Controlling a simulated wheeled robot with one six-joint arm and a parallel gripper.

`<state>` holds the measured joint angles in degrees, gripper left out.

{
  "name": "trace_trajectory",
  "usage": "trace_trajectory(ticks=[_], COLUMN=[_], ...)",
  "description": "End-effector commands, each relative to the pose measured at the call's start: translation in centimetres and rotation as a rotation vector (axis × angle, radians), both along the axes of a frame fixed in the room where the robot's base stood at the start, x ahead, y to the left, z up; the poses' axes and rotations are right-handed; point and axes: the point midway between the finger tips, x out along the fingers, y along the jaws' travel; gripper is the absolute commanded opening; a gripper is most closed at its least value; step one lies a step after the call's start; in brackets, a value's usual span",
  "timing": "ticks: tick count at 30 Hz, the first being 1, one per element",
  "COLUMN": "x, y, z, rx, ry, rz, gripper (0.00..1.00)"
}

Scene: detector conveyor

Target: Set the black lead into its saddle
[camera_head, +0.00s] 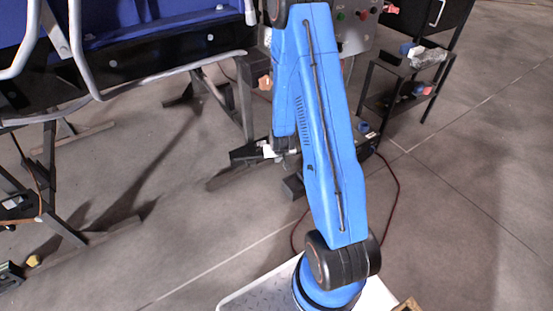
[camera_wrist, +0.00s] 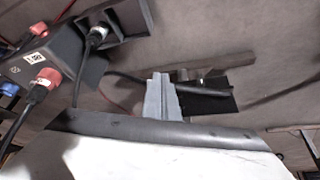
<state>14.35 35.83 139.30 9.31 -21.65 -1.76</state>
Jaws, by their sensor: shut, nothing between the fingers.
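In the wrist view my gripper (camera_wrist: 160,77) points away from the camera with its grey fingers together and nothing between them. A black lead (camera_wrist: 130,81) runs from the left and passes behind the fingers. A dark stretch, which looks like the same lead, shows right of them over a dark block (camera_wrist: 208,101). A small bracket-like piece (camera_wrist: 205,76) sits at that block; I cannot tell whether it is the saddle or whether the lead lies in it. In the head view my blue arm hides most of this area, and my fingers cannot be made out.
A dark box (camera_wrist: 45,62) stands left in the wrist view, with a red plug (camera_wrist: 47,78), another red plug (camera_wrist: 39,29) and a blue plug (camera_wrist: 9,89). A black plug (camera_wrist: 98,36) sits beside it. In the head view a conveyor frame (camera_head: 180,62) stands left and a cart (camera_head: 408,80) right.

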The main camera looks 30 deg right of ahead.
Motion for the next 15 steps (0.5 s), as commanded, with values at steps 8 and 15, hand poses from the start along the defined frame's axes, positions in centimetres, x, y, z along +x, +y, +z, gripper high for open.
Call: trace_trajectory(ticks=[8,15], x=[1.4,2.7], y=[-0.6,-1.1], z=[-3.3,-6.2], rx=[0.000,0.001], ry=[0.002,0.003], rz=[0.000,0.000], gripper=[0.00,0.00])
